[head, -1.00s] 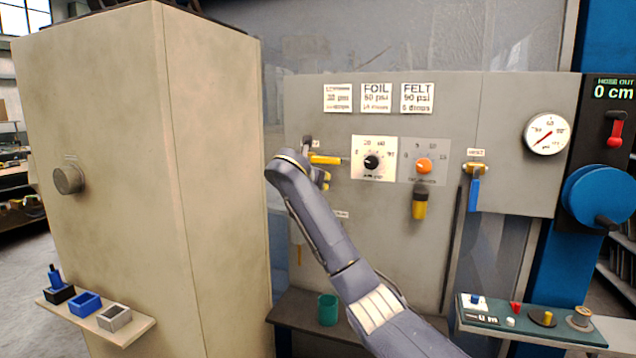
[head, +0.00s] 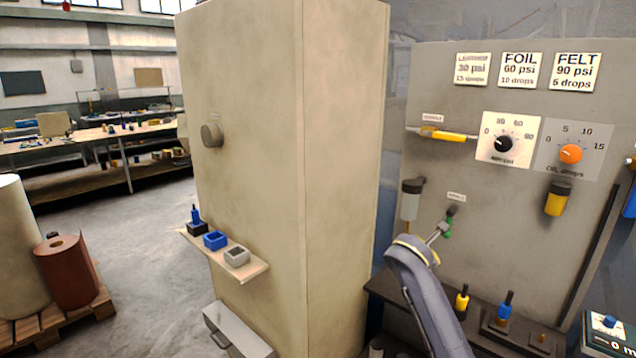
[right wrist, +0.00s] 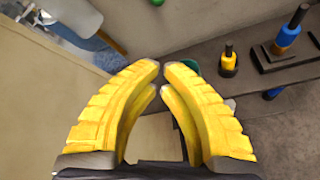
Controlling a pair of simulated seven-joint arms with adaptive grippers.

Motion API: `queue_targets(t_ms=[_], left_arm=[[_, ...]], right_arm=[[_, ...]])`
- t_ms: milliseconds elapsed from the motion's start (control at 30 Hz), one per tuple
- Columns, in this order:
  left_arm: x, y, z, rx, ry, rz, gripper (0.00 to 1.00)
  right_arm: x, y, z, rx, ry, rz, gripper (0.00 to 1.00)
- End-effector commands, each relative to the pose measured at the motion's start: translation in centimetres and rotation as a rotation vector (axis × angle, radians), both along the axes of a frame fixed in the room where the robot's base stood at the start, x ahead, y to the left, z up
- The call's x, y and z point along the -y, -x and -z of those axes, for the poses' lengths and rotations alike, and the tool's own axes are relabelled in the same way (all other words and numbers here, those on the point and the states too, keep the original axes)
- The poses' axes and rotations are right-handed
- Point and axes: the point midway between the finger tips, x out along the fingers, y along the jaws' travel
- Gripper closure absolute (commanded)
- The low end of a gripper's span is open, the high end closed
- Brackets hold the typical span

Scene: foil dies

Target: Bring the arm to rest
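My right arm (head: 425,290) comes up from the bottom of the head view, its bent wrist in front of the lower grey panel. Its fingers are hidden in that view. In the right wrist view my right gripper (right wrist: 161,66) has yellow ribbed fingers with the tips almost together and nothing visible between them. It is above the floor and the dark shelf (right wrist: 262,105), apart from the things there. A teal cup (right wrist: 187,68) shows partly behind the fingertips. My left gripper is in no view.
A tall beige cabinet (head: 345,150) stands left of the arm, with a small ledge (head: 255,272) holding dies. The grey panel (head: 440,85) carries a black dial (head: 504,143) and an orange dial (head: 571,154). Black-and-yellow (head: 462,301) and blue-topped (head: 505,308) tools stand on the shelf.

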Motion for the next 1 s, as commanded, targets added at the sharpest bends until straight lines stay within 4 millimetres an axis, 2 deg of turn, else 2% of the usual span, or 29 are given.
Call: queue_targets(t_ms=[33,200,367,500,733,1000], left_arm=[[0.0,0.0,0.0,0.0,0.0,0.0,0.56],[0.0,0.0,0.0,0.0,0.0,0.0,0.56],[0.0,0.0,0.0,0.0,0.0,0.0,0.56],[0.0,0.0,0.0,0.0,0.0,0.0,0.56],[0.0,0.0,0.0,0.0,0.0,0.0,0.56],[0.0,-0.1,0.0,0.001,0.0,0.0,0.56]], right_arm=[[-0.3,1.5,2.6,0.006,-0.044,0.013,1.0],[-0.7,6.3,9.3,0.045,-0.2,0.08,1.0],[-1.0,11.6,14.7,0.083,-0.342,0.155,1.0],[-1.1,16.7,18.6,0.114,-0.464,0.23,1.0],[-0.9,25.6,23.5,0.167,-0.651,0.373,1.0],[-0.3,36.5,26.4,0.239,-0.846,0.563,1.0]])
